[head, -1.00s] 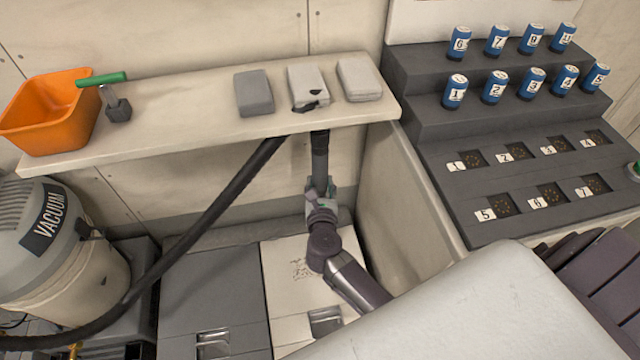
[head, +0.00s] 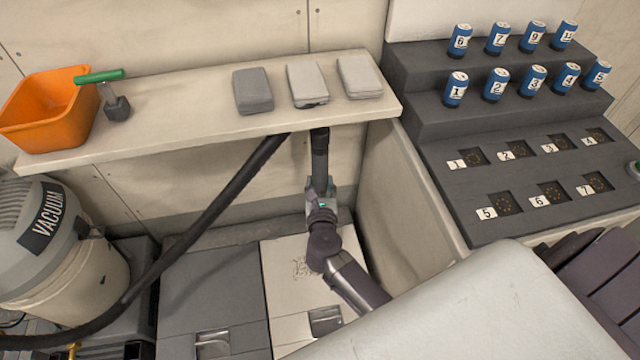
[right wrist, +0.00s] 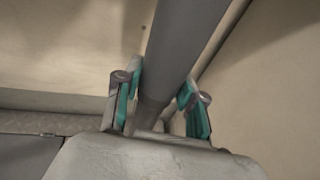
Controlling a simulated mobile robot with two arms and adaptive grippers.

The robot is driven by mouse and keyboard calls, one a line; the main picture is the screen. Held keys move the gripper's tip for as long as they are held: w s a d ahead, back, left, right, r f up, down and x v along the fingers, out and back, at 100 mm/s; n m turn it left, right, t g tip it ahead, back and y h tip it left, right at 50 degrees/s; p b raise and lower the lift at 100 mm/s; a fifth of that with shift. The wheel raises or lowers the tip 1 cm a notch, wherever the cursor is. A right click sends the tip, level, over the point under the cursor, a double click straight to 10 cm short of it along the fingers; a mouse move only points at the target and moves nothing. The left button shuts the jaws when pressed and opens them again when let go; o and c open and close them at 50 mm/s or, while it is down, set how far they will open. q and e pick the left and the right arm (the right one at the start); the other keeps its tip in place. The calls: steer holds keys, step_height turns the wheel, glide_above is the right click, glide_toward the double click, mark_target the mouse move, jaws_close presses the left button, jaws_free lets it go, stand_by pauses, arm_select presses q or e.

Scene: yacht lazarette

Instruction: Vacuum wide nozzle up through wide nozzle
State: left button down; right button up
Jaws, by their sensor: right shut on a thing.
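The dark vacuum wand (head: 320,156) stands nearly upright below the front edge of the shelf. Its upper end is hidden by the shelf, so I cannot see a wide nozzle clearly. My right gripper (head: 321,194) is shut around the wand's lower part. In the right wrist view, the grey tube (right wrist: 185,40) runs up between the green finger pads of the gripper (right wrist: 160,90). The black hose (head: 215,207) rises from the lower left and passes out of sight behind the shelf edge. The vacuum (head: 55,245) stands at the left. My left gripper is not in view.
The shelf (head: 190,115) holds an orange bin (head: 45,115), a green-handled tool (head: 112,95), a dark grey block (head: 253,90) and two pale blocks (head: 307,80) (head: 359,76). A side wall (head: 400,190) is close on the right. Numbered blue cans stand on the dark steps (head: 430,70).

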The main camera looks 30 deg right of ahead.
arm_select(q)
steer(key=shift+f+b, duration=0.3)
steer(key=shift+b, duration=0.05)
arm_select(e)
steer(key=shift+f, duration=0.3)
arm_select(q)
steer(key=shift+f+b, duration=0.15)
steer(key=shift+b, duration=0.15)
arm_select(e)
steer(key=shift+d+f, duration=0.15)
steer(key=shift+f, duration=0.15)
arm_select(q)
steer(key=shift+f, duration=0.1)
arm_select(e)
steer(key=shift+f, duration=0.3)
steer(key=shift+d, duration=0.1)
